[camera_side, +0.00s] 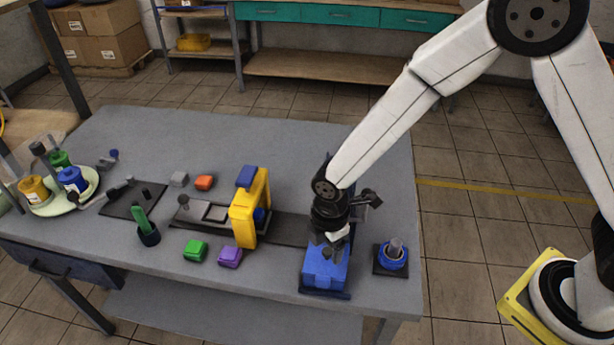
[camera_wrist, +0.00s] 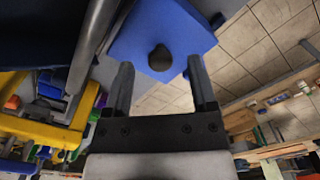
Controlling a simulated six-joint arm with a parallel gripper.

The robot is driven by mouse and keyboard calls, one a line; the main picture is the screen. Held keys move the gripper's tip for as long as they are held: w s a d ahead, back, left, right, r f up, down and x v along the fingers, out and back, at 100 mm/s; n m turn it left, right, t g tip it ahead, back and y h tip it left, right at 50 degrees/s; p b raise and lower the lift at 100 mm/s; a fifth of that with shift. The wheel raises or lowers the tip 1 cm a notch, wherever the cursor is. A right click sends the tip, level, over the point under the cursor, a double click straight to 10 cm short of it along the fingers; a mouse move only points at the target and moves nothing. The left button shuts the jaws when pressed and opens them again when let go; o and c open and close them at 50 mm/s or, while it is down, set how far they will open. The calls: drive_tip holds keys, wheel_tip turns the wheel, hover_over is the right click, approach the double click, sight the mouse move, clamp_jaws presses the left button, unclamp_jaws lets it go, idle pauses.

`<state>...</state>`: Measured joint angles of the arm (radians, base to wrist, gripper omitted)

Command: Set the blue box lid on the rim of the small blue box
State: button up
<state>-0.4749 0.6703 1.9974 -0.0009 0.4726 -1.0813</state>
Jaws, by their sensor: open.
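The blue box lid (camera_wrist: 185,30) shows in the wrist view as a flat blue panel with a dark round knob (camera_wrist: 159,58). My gripper (camera_wrist: 160,68) is open, its two fingers apart on either side of the knob, with gaps visible. In the side view my gripper (camera_side: 334,246) points down just above a blue box shape (camera_side: 322,274) at the table's front right. The lid and the small blue box cannot be told apart there, and my gripper hides part of the top. Whether the lid rests evenly on the rim cannot be told.
A yellow frame (camera_side: 246,222) stands left of my gripper. A blue round holder (camera_side: 393,258) with a grey peg sits close at the right, near the table edge. Green (camera_side: 195,250) and purple (camera_side: 230,257) blocks lie front left. The table's back is clear.

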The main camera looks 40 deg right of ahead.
drive_tip(key=shift+r, duration=3.4)
drive_tip(key=shift+d+r+m, duration=0.2)
drive_tip(key=shift+d+m, duration=0.1)
drive_tip(key=shift+d, duration=0.25)
drive_tip(key=s+d+r+m+t, duration=0.1)
drive_tip(key=s+d+r+m, duration=0.1)
drive_tip(key=d+m, duration=0.6)
drive_tip(key=s+d+r+m+t, duration=0.1)
drive_tip(key=s+d+r+m, duration=0.1)
drive_tip(key=s+d+m, duration=0.3)
drive_tip(key=shift+s+d+m+t, duration=0.3)
drive_tip(key=shift+d+m, duration=1.8)
drive_tip(key=shift+d, duration=0.05)
